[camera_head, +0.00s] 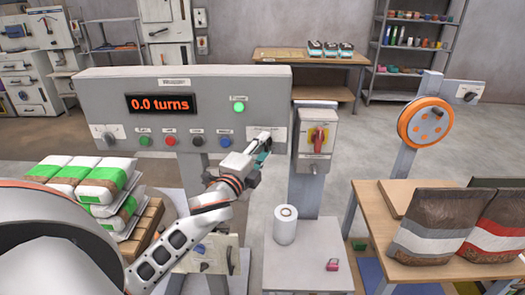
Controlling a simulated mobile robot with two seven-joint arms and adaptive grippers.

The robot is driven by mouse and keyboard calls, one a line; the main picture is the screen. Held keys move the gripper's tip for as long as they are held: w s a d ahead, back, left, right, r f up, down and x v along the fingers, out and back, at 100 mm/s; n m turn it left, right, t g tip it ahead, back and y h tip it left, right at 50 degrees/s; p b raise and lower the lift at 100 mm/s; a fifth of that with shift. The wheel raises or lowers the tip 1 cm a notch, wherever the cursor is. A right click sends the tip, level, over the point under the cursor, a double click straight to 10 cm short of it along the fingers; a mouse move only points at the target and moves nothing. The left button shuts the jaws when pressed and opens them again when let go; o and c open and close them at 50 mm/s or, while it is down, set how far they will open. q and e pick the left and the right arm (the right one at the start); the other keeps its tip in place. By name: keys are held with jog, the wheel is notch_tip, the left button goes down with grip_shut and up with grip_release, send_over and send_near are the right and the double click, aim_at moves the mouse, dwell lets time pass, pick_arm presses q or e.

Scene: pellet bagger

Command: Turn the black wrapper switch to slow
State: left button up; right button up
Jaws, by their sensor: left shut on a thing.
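The grey wrapper panel (215,84) shows a red "0.0 turns" display and a lit green lamp. The black wrapper switch (266,136) is at the panel's lower right, on a pale label plate, and is mostly hidden by my gripper. My left gripper (262,148) reaches up from the lower left and is shut on this switch. The switch's pointing direction and label text cannot be read. My right gripper is not in view.
Another rotary switch (108,134) and several push buttons sit on the panel. A white roll (285,225) stands below. Stacked bags (95,178) are left, and a table with bags (432,222) is right.

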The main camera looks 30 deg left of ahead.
pick_arm(q)
jog(key=shift+f+n+t+b, duration=0.3)
jog(key=shift+n+b, duration=0.1)
jog(key=shift+n, duration=0.6)
jog(key=shift+n+t+y+b, duration=0.65)
jog(key=shift+n+b, duration=0.35)
jog(key=shift+n, duration=0.9)
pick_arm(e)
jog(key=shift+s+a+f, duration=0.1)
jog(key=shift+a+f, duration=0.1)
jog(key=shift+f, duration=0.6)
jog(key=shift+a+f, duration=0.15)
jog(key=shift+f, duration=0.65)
pick_arm(q)
jog(key=shift+r, duration=0.1)
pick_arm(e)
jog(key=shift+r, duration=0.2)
pick_arm(q)
jog(key=o, duration=1.1)
jog(key=shift+w, duration=0.15)
jog(key=v, duration=1.2)
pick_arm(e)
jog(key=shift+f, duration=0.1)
